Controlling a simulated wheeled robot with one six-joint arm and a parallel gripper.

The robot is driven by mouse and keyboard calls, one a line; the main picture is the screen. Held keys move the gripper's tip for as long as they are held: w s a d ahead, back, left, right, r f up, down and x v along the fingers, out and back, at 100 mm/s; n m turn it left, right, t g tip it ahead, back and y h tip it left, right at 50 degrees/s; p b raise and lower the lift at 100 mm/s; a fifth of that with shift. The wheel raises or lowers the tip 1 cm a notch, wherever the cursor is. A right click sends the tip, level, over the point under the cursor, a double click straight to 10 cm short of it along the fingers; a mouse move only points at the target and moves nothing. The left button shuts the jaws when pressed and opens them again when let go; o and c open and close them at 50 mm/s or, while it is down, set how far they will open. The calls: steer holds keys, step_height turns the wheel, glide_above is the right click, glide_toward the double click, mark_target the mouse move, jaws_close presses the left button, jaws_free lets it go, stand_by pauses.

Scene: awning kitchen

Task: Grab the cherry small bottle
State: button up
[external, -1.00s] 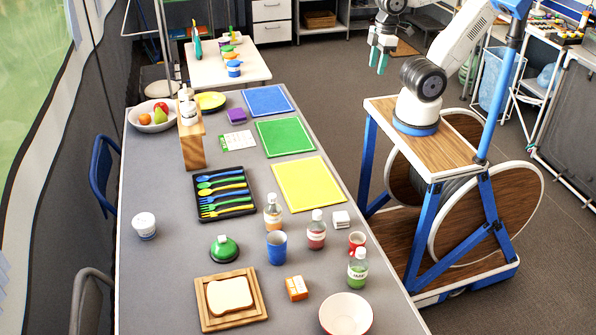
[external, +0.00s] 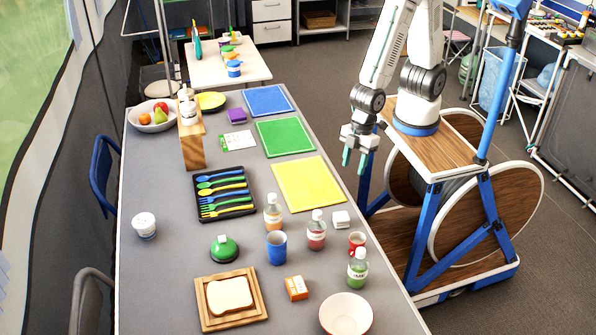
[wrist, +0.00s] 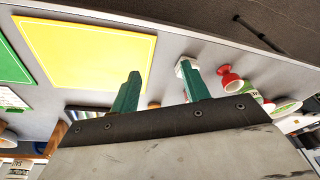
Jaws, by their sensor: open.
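Three small bottles stand upright on the grey table. In the wrist view my gripper (wrist: 160,88) shows two green fingers; I cannot make out the cherry bottle there.
A small white box (external: 341,220) lies right of the cherry bottle. The yellow mat (external: 308,184) lies flat behind it. An orange box (external: 296,288), a white bowl (external: 346,314) and a bread board (external: 258,313) are toward the front.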

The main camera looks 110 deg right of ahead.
mark_target(317, 213)
steer(key=w+a+f+t, duration=0.1)
steer(key=a+f, duration=0.1)
steer(key=w+a+f+t+y, duration=0.1)
steer(key=w+a+f, duration=0.1)
steer(key=a, duration=0.1)
steer(key=w+a+f+n+t+y, duration=0.1)
steer(key=a+f+t, duration=0.1)
steer(key=a, duration=0.1)
steer(key=shift+w+f, duration=0.25)
steer(key=shift+w, duration=0.15)
steer(key=w+t, duration=0.1)
steer(key=w+a+r+t+y, duration=0.1)
steer(key=w+a, duration=0.1)
steer(key=shift+w+a+r+t+y, duration=0.2)
steer(key=shift+w+r+t+y, duration=0.15)
steer(key=shift+r+t+y, duration=0.05)
step_height(317, 213, up, 5)
steer(key=w+a+t+y, duration=0.1)
steer(key=w+t, duration=0.2)
steer(key=x, duration=0.5)
steer(key=a+x, duration=0.1)
steer(key=x, duration=0.1)
steer(key=shift+a+f, duration=0.1)
steer(key=shift+a, duration=0.1)
jaws_close()
